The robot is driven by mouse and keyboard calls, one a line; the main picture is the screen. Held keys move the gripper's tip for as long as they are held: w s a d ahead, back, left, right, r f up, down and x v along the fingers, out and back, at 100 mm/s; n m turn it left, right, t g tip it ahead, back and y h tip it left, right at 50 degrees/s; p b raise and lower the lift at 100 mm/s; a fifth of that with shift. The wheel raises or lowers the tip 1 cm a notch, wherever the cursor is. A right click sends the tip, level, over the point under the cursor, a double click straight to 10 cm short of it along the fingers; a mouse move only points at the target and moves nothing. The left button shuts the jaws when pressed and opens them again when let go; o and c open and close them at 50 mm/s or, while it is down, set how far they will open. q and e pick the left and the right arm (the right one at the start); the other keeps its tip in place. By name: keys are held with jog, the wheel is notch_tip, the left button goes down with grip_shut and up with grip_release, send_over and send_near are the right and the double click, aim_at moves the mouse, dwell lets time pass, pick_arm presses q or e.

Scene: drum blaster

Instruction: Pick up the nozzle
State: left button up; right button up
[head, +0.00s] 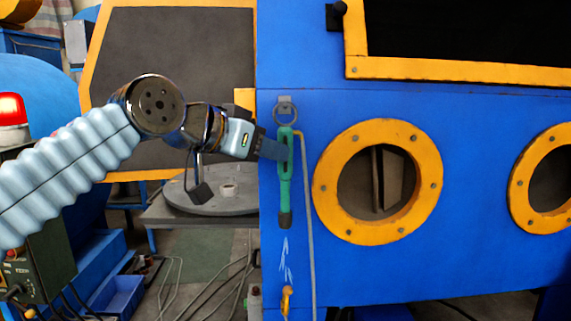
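The nozzle (284,196) is a slim green tool with a dark lower tip. It hangs upright by a ring from a small hook on the front of the blue cabinet (470,120). My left gripper (282,150) reaches in from the left, level with the nozzle's upper part. Its dark fingers overlap the nozzle in the picture. The fingers show edge-on, so I cannot tell whether they are closed on it or only around it. My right gripper is not in view.
A grey hose (308,230) runs down beside the nozzle. Two orange-rimmed round ports (326,190) are to its right. A grey turntable (215,200) stands below my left wrist. A red lamp (11,110) and a control box (40,260) are at the left. Cables lie on the floor.

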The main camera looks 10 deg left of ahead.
aim_at(280, 175)
pick_arm(q)
jog(key=x, duration=0.3)
jog(key=shift+w+d+f, duration=0.1)
jog(key=shift+w+f, duration=0.1)
jog(key=shift+w, duration=0.1)
jog(key=shift+c, duration=0.5)
grip_shut()
jog(key=shift+r, duration=0.1)
jog(key=s+d+r+b, duration=0.1)
jog(key=s+d+b, duration=0.2)
jog(key=s, duration=1.4)
jog(key=shift+s+d+r, duration=0.2)
jog(key=shift+s+d, duration=0.05)
jog(key=shift+d, duration=0.75)
